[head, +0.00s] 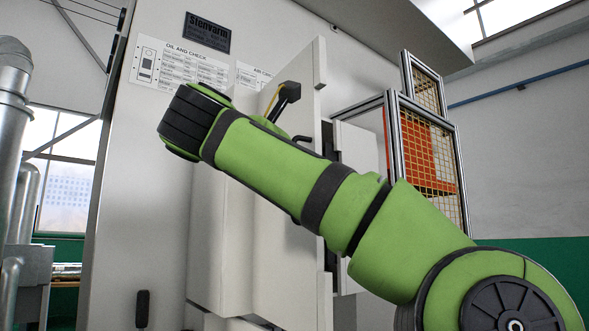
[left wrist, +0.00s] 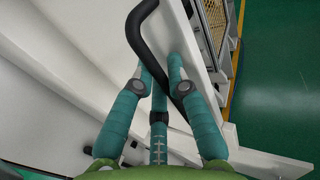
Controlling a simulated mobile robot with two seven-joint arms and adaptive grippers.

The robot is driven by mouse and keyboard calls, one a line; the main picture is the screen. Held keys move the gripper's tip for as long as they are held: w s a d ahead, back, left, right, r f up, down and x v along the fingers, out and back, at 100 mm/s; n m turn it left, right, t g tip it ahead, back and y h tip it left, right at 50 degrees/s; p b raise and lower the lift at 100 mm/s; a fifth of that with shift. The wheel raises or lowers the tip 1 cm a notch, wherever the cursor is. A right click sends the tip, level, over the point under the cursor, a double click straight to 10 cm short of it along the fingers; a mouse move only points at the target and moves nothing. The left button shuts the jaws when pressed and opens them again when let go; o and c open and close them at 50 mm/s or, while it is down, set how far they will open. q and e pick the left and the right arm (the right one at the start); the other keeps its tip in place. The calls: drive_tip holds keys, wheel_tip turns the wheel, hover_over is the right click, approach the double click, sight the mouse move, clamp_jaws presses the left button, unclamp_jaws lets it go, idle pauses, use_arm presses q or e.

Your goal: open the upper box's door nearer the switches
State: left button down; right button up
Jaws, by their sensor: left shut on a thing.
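A white door panel (head: 320,80) stands out from the machine's pale front in the head view, its narrow edge towards me. A black handle (head: 303,139) shows just above my green arm. In the left wrist view the teal fingers of my left gripper (left wrist: 162,78) are closed around the curved black handle (left wrist: 138,35), which is fixed to a white door (left wrist: 188,30). My left gripper itself is hidden behind the arm in the head view. My right gripper is not in view. I cannot make out any switches.
My green arm covers much of the door's lower part. A framed yellow mesh guard (head: 427,150) stands to the right, with orange behind it. Another dark handle (head: 142,308) is at lower left. Green floor (left wrist: 280,90) lies open on the right in the wrist view.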

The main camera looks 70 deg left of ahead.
use_arm(q)
drive_tip(key=c, duration=1.2)
unclamp_jaws()
drive_tip(key=v, duration=1.2)
drive_tip(key=shift+a, duration=0.15)
